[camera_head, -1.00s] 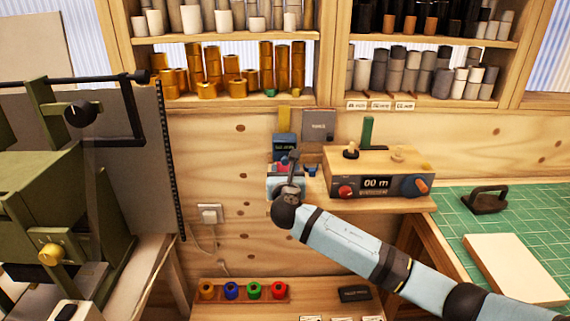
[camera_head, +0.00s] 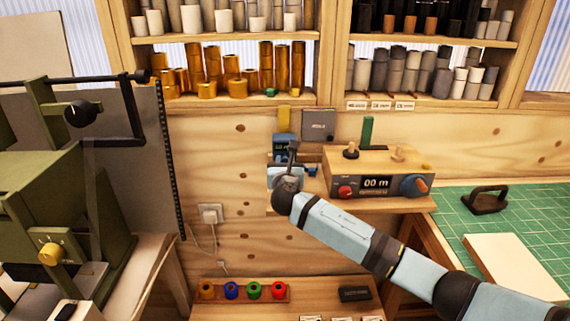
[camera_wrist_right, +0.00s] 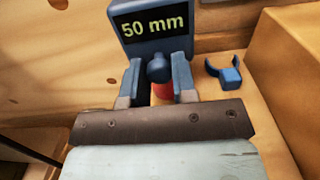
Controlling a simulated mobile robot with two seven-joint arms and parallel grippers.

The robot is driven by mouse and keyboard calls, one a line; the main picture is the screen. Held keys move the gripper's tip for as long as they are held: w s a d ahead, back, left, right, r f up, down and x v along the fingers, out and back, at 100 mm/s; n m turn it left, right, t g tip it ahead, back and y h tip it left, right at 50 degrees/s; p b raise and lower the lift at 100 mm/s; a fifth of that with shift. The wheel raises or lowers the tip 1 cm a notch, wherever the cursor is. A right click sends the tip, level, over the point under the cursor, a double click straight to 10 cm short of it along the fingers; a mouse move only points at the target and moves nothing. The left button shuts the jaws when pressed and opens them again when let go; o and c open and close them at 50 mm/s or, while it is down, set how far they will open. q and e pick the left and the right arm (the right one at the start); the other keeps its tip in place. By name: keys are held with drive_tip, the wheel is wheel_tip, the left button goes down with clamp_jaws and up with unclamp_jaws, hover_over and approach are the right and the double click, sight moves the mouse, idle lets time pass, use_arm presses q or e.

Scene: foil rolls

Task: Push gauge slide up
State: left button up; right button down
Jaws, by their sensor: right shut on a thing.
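The gauge is a small blue device with a lit display (camera_head: 281,142) on the back wall, left of the control box. In the right wrist view its display (camera_wrist_right: 152,26) reads 50 mm. My right gripper (camera_head: 291,153) is in front of the gauge and covers its lower part. In the right wrist view the gripper (camera_wrist_right: 158,82) is shut on a dark blue rounded knob (camera_wrist_right: 157,68) just below the display. A red part (camera_wrist_right: 163,91) shows under the knob between the fingers. The left gripper is not in view.
A wooden control box (camera_head: 377,172) stands on a shelf right of the gauge. A blue clip (camera_wrist_right: 230,76) lies close right of the gripper. A yellow strip (camera_head: 284,118) and grey plate (camera_head: 318,125) are above. A green machine (camera_head: 60,190) stands left.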

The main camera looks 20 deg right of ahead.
sight(285, 139)
wheel_tip(285, 139, up, 8)
drive_tip(key=p, duration=0.8)
drive_tip(key=c, duration=0.9)
unclamp_jaws()
drive_tip(key=shift+r, duration=0.1)
drive_tip(key=shift+s+a+f, duration=0.1)
drive_tip(key=shift+s+f, duration=0.1)
drive_tip(key=shift+s, duration=0.15)
drive_tip(key=v, duration=0.6)
drive_tip(key=b+v, duration=0.1)
drive_tip(key=v, duration=0.6)
drive_tip(key=shift+s+r, duration=0.1)
drive_tip(key=shift+r, duration=0.1)
drive_tip(key=shift+f, duration=0.15)
